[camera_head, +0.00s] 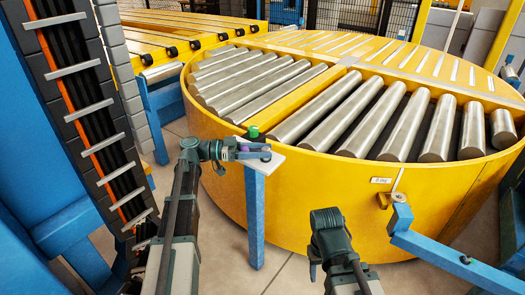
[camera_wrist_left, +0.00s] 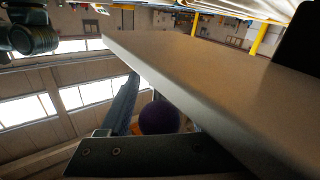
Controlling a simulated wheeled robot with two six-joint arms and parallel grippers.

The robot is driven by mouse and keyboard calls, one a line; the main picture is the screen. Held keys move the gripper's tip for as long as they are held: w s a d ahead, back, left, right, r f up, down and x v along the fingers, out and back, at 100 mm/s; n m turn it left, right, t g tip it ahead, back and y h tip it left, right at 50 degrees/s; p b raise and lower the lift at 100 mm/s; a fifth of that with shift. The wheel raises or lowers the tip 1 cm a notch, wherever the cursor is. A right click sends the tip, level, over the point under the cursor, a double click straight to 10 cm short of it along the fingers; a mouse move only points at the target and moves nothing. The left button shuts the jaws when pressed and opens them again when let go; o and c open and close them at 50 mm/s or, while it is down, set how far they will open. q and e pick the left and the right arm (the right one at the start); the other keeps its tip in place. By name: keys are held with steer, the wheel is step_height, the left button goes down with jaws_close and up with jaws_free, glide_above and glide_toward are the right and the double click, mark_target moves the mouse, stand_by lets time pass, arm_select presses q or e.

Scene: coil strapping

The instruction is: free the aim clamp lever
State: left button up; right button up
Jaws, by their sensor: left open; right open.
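A small light plate (camera_head: 262,162) stands on a blue post beside the yellow turntable, with a green knob (camera_head: 253,131) on its far edge. My left gripper (camera_head: 258,152) is at this plate, open. A purple ball-shaped knob (camera_wrist_left: 158,117) shows close to the left gripper's dark jaw parts in the left wrist view, with a bit of orange beside it. The plate's edge (camera_wrist_left: 180,85) runs just next to it. I cannot tell whether the jaws touch the knob. The lever's shaft is not clearly visible. My right gripper (camera_head: 315,268) is open, low in front of the turntable, away from the plate.
The round yellow turntable (camera_head: 310,205) with steel rollers fills the right. A brass-coloured fitting (camera_head: 388,200) and a blue bar (camera_head: 435,248) are at its front right. A blue frame with a dark cable chain (camera_head: 85,110) stands at left. A yellow conveyor (camera_head: 185,35) lies behind.

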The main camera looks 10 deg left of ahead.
arm_select(q)
steer(key=v, duration=1.3)
steer(key=shift+a, duration=0.35)
